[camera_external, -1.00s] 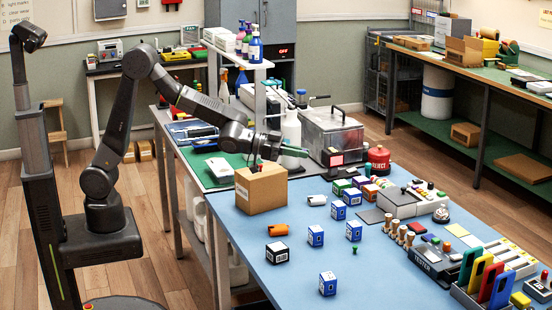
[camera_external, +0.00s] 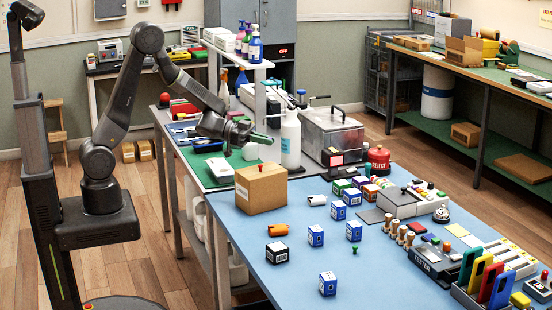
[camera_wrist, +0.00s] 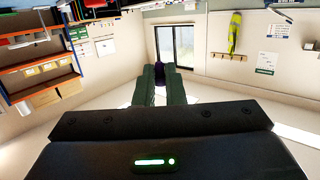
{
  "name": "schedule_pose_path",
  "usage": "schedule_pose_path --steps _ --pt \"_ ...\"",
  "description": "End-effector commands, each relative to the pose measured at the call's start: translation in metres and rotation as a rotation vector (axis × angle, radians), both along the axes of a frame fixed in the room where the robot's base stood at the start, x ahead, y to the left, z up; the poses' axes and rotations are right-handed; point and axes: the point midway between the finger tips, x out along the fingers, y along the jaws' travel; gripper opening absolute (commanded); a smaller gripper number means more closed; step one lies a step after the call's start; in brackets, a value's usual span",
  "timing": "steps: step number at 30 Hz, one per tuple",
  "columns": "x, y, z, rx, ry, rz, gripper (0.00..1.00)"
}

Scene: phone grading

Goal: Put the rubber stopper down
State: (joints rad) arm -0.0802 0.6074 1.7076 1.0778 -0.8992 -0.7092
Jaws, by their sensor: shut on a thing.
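My gripper (camera_external: 262,139) is held level above the back table, to the upper left of the cardboard box (camera_external: 262,190). In the wrist view its two green fingers (camera_wrist: 161,85) are closed on a small dark purple-black piece, which I take for the rubber stopper (camera_wrist: 160,79). Only part of the piece shows between the fingertips. In the external view it is too small to make out. The gripper is clear of the blue table top (camera_external: 230,225).
A white pump bottle (camera_external: 291,140) and a metal tank (camera_external: 332,135) stand close to the right of my gripper. Small blue-and-white boxes (camera_external: 316,236) are scattered on the blue table. Its front left part has free room. A red reject can (camera_external: 378,160) stands behind.

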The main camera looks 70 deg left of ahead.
Motion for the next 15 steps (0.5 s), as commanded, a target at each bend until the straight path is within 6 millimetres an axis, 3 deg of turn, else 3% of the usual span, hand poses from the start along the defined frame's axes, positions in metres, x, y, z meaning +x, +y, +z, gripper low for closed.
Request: schedule_pose_path --steps 3,15 --pt "0.0 0.0 -0.023 -0.002 0.006 0.0 0.0" --pt "0.0 0.0 -0.065 -0.001 0.005 0.001 0.0"
